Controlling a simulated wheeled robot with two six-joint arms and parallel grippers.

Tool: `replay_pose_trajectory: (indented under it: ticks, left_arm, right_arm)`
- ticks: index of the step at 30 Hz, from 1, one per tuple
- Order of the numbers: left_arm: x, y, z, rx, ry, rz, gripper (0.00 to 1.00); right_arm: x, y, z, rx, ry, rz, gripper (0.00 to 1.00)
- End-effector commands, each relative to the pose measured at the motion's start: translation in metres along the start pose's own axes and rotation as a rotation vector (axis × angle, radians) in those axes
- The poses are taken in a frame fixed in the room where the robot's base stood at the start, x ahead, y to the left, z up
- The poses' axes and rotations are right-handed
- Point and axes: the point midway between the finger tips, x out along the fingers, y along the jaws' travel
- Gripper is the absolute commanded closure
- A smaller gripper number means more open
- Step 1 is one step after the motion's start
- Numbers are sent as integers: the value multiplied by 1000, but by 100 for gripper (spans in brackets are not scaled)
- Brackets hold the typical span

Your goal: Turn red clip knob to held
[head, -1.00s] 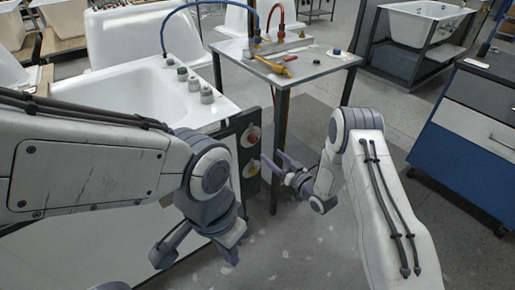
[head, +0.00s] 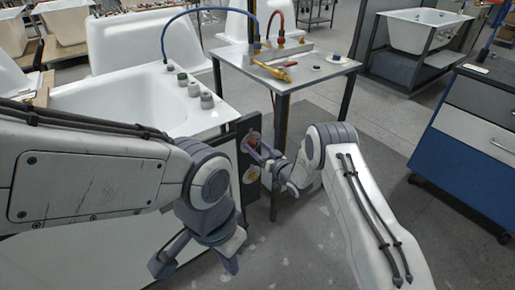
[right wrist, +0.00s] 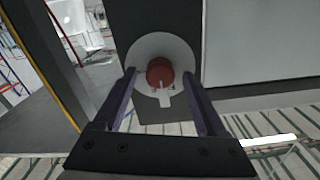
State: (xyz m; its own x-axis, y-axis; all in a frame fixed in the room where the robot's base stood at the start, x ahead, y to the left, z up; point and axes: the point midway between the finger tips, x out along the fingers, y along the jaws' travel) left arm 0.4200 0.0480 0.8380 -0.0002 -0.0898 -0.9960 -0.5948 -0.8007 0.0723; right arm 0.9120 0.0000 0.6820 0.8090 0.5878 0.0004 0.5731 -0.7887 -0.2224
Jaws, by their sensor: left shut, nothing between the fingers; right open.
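The red clip knob (right wrist: 160,74) sits on a round pale plate (right wrist: 178,52) on a dark upright panel (right wrist: 152,17). In the right wrist view it lies straight ahead, between and beyond the fingertips. My right gripper (right wrist: 158,88) is open, one finger on each side of the knob's line. Whether the fingers touch the knob I cannot tell. In the head view the red knob (head: 254,139) is partly hidden by my right gripper (head: 259,158). A yellow knob (head: 250,175) is below it on the same panel. My left gripper (head: 197,262) is shut and empty, low in front of the tub's side.
A white bathtub (head: 100,98) with several grey knobs on its rim stands at the left. A metal table (head: 300,72) holding a yellow tool (head: 270,70) and hoses stands behind the panel. A blue cabinet (head: 460,140) is at the right. The floor between is clear.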

Motion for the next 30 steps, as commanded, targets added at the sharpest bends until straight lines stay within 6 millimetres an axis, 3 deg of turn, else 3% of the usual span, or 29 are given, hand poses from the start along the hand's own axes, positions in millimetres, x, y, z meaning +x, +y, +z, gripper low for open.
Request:
replay_pose_trajectory:
  ticks: [2,6,7,8,20,30]
  left_arm:
    - [0,0,0,0,0,0,100]
    - [0,0,0,0,0,0,100]
    - [0,0,0,0,0,0,100]
    - [0,0,0,0,0,0,100]
    - [2,0,0,0,0,0,100]
    - [6,0,0,0,0,0,100]
  right_arm:
    - [0,0,0,0,0,0,30]
    - [0,0,0,0,0,0,84]
    - [0,0,0,0,0,0,95]
    - [0,0,0,0,0,0,100]
    - [-1,1,0,68,0,1,100]
    - [-1,1,1,327,-1,2,100]
